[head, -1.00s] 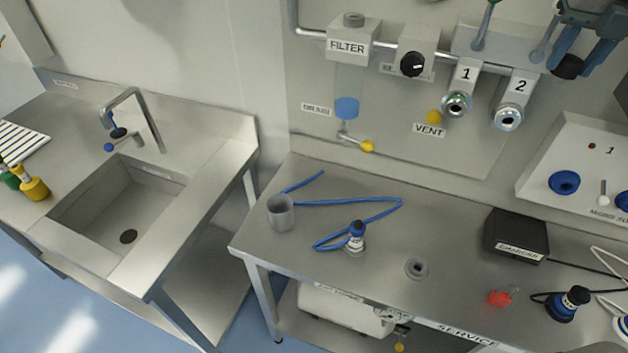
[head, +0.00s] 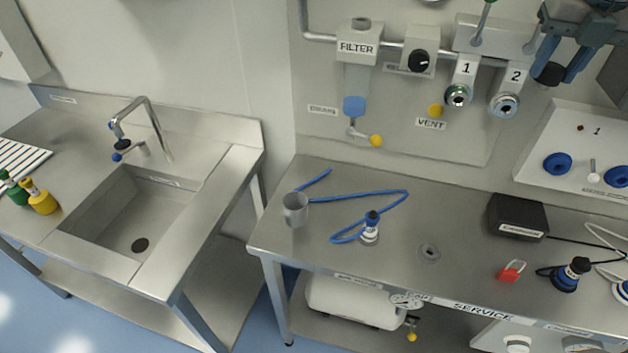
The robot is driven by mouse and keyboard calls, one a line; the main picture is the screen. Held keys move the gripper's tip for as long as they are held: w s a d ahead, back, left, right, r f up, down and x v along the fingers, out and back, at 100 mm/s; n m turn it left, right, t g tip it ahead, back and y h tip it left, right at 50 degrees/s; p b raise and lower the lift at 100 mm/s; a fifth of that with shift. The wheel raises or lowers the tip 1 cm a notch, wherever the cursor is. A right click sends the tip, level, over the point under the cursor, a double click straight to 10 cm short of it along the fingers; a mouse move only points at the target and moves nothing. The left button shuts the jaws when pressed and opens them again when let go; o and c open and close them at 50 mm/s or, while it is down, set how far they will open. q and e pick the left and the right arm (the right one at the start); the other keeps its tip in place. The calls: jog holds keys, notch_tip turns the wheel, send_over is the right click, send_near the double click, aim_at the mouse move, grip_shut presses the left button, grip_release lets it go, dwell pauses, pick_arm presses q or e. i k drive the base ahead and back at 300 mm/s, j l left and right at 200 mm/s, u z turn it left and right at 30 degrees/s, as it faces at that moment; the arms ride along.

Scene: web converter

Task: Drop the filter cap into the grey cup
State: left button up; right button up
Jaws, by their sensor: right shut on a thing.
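My right gripper (head: 562,62) shows at the top right of the head view, high in front of the wall panel. Its blue fingers point down and are shut on a small black round cap, the filter cap (head: 549,73). The grey cup (head: 295,210) stands upright at the left end of the steel bench, well to the left of and below the gripper. I cannot make out anything inside the cup. The filter housing (head: 358,46), labelled FILTER, is on the wall above the bench. My left gripper is out of view.
A black charger box (head: 518,217), a red padlock-like item (head: 512,271) and cables lie further right. A sink (head: 130,215) is at left, across a gap.

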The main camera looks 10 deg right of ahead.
aim_at(300, 218)
jog(key=i+j+z, duration=0.1)
jog(key=j, duration=0.55)
jog(key=i+j+z, duration=0.1)
jog(key=j, duration=0.6)
jog(key=i+j, duration=0.1)
jog(key=j, duration=0.55)
jog(key=i+j+z, duration=0.15)
jog(key=i+j, duration=0.1)
jog(key=j, duration=0.1)
